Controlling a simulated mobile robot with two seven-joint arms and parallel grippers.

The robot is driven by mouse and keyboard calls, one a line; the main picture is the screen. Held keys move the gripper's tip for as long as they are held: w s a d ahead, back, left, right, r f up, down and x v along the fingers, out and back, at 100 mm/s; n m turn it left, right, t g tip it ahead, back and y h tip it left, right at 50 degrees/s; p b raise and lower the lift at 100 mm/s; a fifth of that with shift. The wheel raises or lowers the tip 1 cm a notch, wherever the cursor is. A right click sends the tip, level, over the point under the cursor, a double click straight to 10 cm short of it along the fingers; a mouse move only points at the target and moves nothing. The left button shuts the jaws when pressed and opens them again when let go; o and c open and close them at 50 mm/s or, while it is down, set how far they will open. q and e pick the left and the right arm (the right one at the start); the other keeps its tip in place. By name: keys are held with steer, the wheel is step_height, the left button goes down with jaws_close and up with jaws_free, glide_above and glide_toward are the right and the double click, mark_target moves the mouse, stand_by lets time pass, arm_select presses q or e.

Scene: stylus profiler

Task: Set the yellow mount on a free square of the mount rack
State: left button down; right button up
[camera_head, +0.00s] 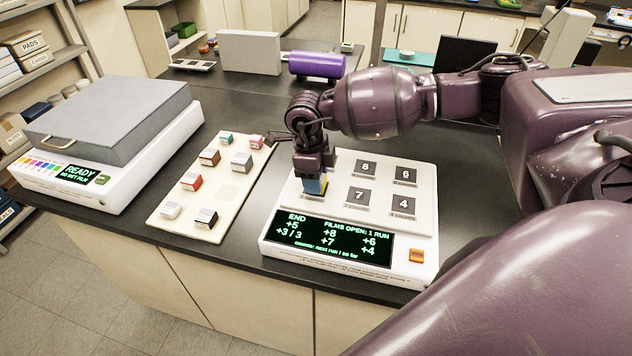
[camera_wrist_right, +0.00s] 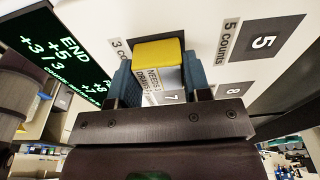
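The yellow mount (camera_head: 313,187) is between the fingers of my right gripper (camera_head: 313,178), over the left part of the instrument's white top. In the right wrist view the yellow mount (camera_wrist_right: 160,50) has a blue finger against each side, and the gripper (camera_wrist_right: 158,72) is shut on it. I cannot tell whether it touches the surface below. The mount rack (camera_head: 158,226) is a cream board to the left of the instrument. It bears several small coloured mounts, and a bare square (camera_head: 228,192) shows on its right side. My left gripper is not in view.
The white instrument (camera_head: 425,255) has numbered squares and a lit green display (camera_head: 330,238). A grey-lidded machine (camera_head: 110,115) reading READY stands left of the rack. A purple cylinder (camera_head: 317,65) and a grey box (camera_head: 248,52) are farther back. Dark counter lies bare between rack and instrument.

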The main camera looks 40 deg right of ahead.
steer(key=shift+c, duration=1.2)
steer(key=shift+r, duration=0.1)
step_height(320, 180, up, 20)
steer(key=b, duration=0.1)
